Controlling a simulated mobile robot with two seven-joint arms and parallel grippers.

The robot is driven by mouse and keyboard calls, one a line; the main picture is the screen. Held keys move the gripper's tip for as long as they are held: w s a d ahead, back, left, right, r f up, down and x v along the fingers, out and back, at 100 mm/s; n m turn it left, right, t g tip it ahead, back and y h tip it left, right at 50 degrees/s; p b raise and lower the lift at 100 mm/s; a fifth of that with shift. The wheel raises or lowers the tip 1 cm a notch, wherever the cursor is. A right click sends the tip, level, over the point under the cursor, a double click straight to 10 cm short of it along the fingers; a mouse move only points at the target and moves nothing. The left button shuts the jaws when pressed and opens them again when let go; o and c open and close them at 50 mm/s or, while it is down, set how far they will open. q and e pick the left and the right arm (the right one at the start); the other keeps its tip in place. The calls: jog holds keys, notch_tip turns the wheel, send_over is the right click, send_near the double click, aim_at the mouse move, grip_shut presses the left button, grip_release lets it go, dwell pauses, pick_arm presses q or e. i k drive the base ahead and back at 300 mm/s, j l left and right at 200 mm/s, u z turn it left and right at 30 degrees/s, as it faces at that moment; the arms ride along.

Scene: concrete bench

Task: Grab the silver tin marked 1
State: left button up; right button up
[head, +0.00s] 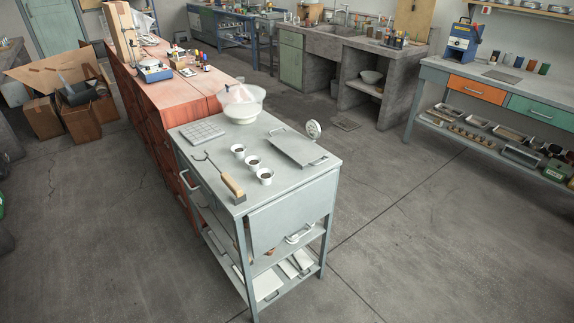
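I cannot make out a silver tin marked 1; no number is readable on anything. Small roundish pieces (468,133), too small to identify, lie in a row on the lower shelf of the workbench at the right. Silver-looking shallow round items (530,5) sit on the wall shelf at the top right. Neither of my grippers is in view.
Cardboard boxes (80,123) stand at left. Floor between cart and right workbench (438,70) is clear.

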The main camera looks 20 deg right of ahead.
aim_at(265, 175)
jog(key=i+j+z, duration=0.1)
jog(key=z, duration=0.25)
jog(key=j+z, duration=0.2)
jog(key=z, duration=0.2)
jog(key=i+j+z, duration=0.1)
jog(key=z, duration=0.25)
jog(key=j+z, duration=0.25)
jog(key=j, duration=0.2)
jog(key=j+z, duration=0.3)
jog(key=j, duration=0.15)
jog(key=j+z, duration=0.1)
jog(key=j, duration=0.35)
jog(key=k+j+z, duration=0.1)
jog(key=j, duration=0.3)
jog(key=k+j, duration=0.1)
jog(key=j, duration=0.5)
jog(key=k+j, duration=0.1)
jog(key=j, duration=0.55)
